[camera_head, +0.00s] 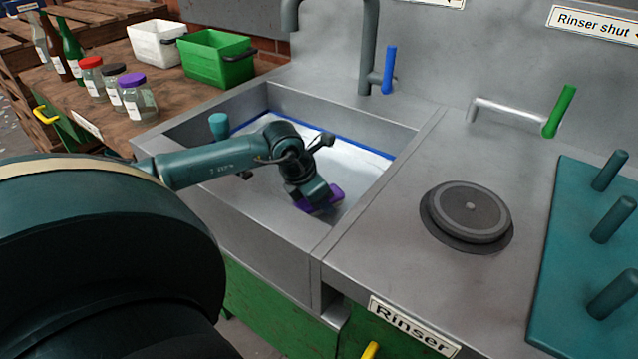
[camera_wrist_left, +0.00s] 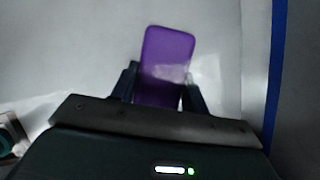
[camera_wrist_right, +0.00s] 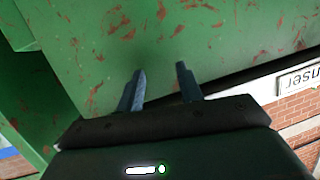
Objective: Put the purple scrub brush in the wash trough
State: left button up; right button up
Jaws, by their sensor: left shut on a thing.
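The purple scrub brush (camera_head: 324,202) is inside the wash trough (camera_head: 258,230), low over its pale floor near the front right corner. My left gripper (camera_head: 311,200) reaches into the trough and is shut on the brush. In the left wrist view the brush (camera_wrist_left: 166,62) sits between the two fingers (camera_wrist_left: 160,88) and sticks out past their tips. I cannot tell whether the brush touches the trough floor. My right gripper (camera_wrist_right: 160,90) is open and empty, facing a scratched green panel. It is not seen in the head view.
A blue tap handle (camera_head: 389,70) and a green one (camera_head: 559,111) stand behind. A round dark disc (camera_head: 466,212) and a teal pegboard (camera_head: 574,255) are on the right. Jars (camera_head: 138,97), a white bin (camera_head: 155,43) and a green bin (camera_head: 217,59) stand on the wooden table at left.

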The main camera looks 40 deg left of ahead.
pick_arm(q)
jog(key=shift+f, duration=0.85)
pick_arm(e)
jog(key=shift+f, duration=0.15)
pick_arm(q)
jog(key=shift+f, duration=0.1)
pick_arm(e)
jog(key=shift+f, duration=0.1)
pick_arm(q)
jog(key=o, duration=1)
pick_arm(e)
jog(key=shift+a, duration=0.1)
pick_arm(q)
jog(key=shift+a+r, duration=0.1)
jog(key=shift+r, duration=0.3)
jog(key=p+v, duration=0.1)
jog(key=v, duration=0.8)
jog(key=shift+s+a+r, duration=0.1)
jog(key=shift+s+r, duration=0.15)
jog(key=shift+s, duration=0.05)
jog(key=shift+s+r, duration=0.2)
jog(key=shift+r, duration=0.4)
jog(key=shift+s+r, duration=0.1)
jog(key=shift+r, duration=0.15)
pick_arm(e)
jog(key=shift+r, duration=0.4)
